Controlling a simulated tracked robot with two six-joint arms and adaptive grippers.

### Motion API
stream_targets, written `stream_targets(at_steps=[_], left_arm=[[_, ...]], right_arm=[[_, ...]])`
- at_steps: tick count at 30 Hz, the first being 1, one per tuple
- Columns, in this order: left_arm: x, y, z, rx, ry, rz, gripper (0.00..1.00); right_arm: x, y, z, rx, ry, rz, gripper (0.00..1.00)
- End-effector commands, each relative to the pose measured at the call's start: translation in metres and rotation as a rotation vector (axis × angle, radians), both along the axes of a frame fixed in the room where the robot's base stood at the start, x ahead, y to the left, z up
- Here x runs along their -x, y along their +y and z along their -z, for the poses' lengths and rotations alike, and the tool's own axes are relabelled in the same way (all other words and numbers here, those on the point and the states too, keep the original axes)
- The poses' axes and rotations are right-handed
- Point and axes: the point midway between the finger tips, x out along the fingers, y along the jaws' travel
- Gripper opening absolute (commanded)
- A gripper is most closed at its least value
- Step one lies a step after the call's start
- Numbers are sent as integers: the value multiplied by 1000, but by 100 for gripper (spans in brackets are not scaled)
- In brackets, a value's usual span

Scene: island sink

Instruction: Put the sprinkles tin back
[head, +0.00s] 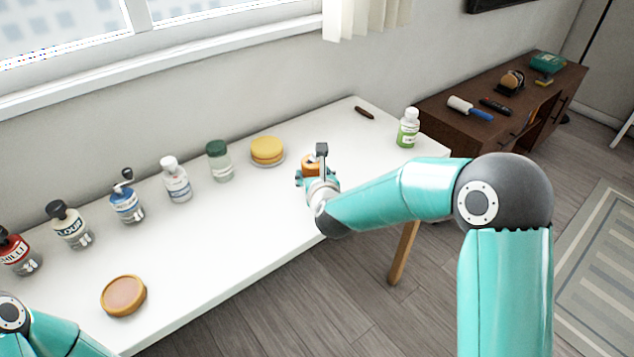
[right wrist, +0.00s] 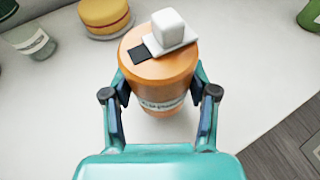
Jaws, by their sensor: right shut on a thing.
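An orange tin (head: 309,160) stands between the fingers of my right gripper (head: 318,178) over the right part of the white table (head: 250,240). In the right wrist view the orange tin (right wrist: 160,80) is upright, with my right gripper (right wrist: 161,92) shut on its sides. A white cube on a white square and a dark patch show on its top. Its label is too blurred to read. I cannot tell whether its base touches the table. Only part of my left arm shows at the lower left; its gripper is out of view.
Along the table's back stand a red jar (head: 17,252), a flour jar (head: 70,225), a blue grinder (head: 126,199), a white-capped bottle (head: 175,180), a green-lidded jar (head: 219,162) and a yellow round stack (head: 267,150). A green bottle (head: 408,130) stands right. A round wooden dish (head: 123,296) lies front left.

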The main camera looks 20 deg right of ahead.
Motion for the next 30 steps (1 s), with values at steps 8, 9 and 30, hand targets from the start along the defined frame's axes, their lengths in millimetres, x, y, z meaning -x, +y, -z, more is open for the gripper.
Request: stream_targets(at_steps=[8, 9, 30], left_arm=[[0, 0, 1, 0, 0, 0, 40], [0, 0, 1, 0, 0, 0, 40], [0, 0, 0, 0, 0, 0, 40]], right_arm=[[0, -1, 22, 0, -1, 1, 20], [0, -1, 22, 0, -1, 1, 20], [1, -1, 22, 0, 0, 2, 83]])
